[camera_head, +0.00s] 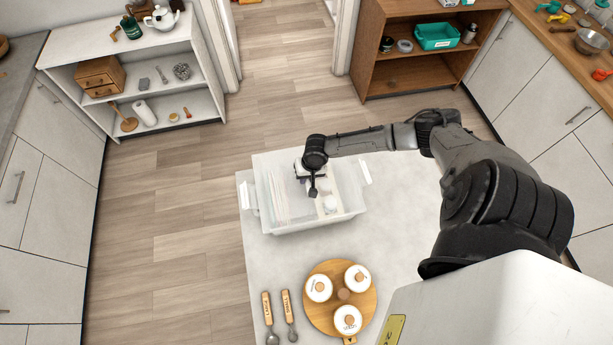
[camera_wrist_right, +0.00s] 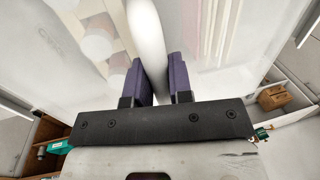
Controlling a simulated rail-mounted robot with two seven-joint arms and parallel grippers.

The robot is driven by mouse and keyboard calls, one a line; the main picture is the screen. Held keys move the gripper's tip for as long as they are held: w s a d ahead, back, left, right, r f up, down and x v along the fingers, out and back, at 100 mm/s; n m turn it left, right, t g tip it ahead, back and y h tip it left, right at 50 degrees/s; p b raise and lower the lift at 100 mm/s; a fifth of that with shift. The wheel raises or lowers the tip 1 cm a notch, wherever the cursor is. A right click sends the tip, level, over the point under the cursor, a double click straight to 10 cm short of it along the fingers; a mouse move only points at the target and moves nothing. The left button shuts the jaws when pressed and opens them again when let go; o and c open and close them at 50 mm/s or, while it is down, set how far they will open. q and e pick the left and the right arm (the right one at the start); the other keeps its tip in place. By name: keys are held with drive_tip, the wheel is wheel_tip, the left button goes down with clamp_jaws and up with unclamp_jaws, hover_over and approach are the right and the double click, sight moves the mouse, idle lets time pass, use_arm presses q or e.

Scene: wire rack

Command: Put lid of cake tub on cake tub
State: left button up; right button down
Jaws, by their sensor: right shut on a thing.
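The cake tub (camera_head: 318,221) is a clear rectangular tub on the light table, with clips at its left and right ends. A translucent lid (camera_head: 274,190) lies over its opening; it fills the right wrist view (camera_wrist_right: 55,70), with faint lettering on it. Pale contents show blurred through it. My right gripper (camera_head: 313,188) is over the middle of the tub. Its purple fingers (camera_wrist_right: 161,80) are shut on the lid's white raised handle (camera_wrist_right: 147,35). I cannot tell whether the lid rests on the rim or hovers just above it. My left gripper is not in view.
In front of the tub, a round wooden board (camera_head: 340,266) bears three white canisters. Two wooden-handled spoons (camera_head: 268,318) lie left of it. My right arm crosses above the table's right side. Shelves and cabinets stand around; the floor left of the table is clear.

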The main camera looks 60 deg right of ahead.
drive_tip(key=c, duration=0.6)
unclamp_jaws()
drive_tip(key=shift+r, duration=0.15)
drive_tip(key=shift+s+d+r, duration=0.1)
drive_tip(key=shift+r, duration=0.45)
drive_tip(key=shift+s+d+r, duration=0.1)
drive_tip(key=shift+r, duration=0.4)
drive_tip(key=r, duration=0.4)
drive_tip(key=shift+s+d+r, duration=0.25)
drive_tip(key=shift+s, duration=0.1)
drive_tip(key=shift+r, duration=0.15)
